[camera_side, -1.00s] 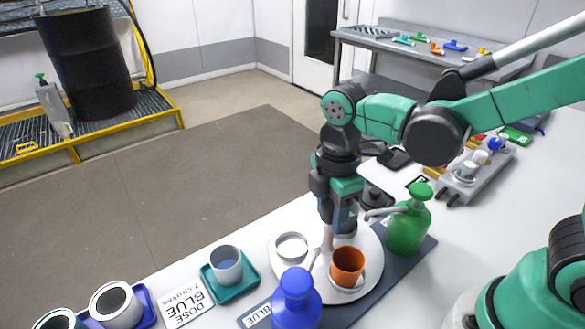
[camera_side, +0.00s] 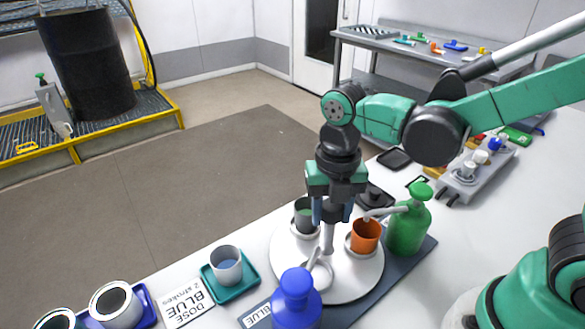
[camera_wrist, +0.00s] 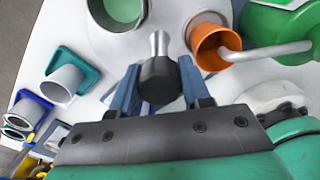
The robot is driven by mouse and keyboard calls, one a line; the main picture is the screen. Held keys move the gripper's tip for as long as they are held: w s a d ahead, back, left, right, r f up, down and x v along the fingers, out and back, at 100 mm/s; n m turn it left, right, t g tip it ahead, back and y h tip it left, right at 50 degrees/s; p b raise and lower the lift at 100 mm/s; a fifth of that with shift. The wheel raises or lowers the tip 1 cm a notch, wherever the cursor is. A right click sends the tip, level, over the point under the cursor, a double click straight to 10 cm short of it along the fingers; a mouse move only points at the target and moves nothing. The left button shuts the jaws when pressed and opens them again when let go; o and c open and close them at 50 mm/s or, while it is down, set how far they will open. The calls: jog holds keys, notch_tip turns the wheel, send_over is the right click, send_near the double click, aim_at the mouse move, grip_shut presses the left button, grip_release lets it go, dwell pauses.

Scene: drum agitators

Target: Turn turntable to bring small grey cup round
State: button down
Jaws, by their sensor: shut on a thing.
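The turntable (camera_side: 345,288) is a round white disc with an upright post (camera_side: 328,240) at its middle. My gripper (camera_side: 332,215) is above the disc, its fingers shut on the post's dark knob (camera_wrist: 158,80). The small grey cup (camera_side: 304,228) stands upright at the disc's back left, partly hidden by my gripper; in the wrist view its inside looks green (camera_wrist: 122,10). An orange cup (camera_side: 365,238) stands on the right of the disc. An empty ring seat (camera_side: 317,278) is at the front, by the blue pump bottle (camera_side: 296,300).
A green pump bottle (camera_side: 408,228) stands right of the disc, its spout reaching toward the orange cup. A teal tray (camera_side: 248,283) with a grey cup (camera_side: 226,266) is at left, beside a "DOSE BLUE 2 strokes" card (camera_side: 187,303). Bare tabletop lies at front right.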

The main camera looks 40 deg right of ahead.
jog(key=c, duration=0.6)
grip_release()
jog(key=shift+o, duration=0.2)
jog(key=shift+r, duration=0.1)
jog(key=shift+r, duration=2.9)
jog(key=m, duration=0.2)
jog(key=d+m+t, duration=0.1)
jog(key=m, duration=0.2)
jog(key=shift+d, duration=0.2)
jog(key=d+m+t, duration=0.2)
jog(key=m, duration=0.6)
jog(key=d+m+t, duration=0.1)
jog(key=m+t, duration=0.1)
jog(key=m, duration=0.6)
jog(key=d+m+t, duration=0.2)
jog(key=m, duration=0.6)
jog(key=shift+s+d+f+m, duration=0.15)
jog(key=shift+d+f+m, duration=0.05)
jog(key=shift+d+m, duration=0.1)
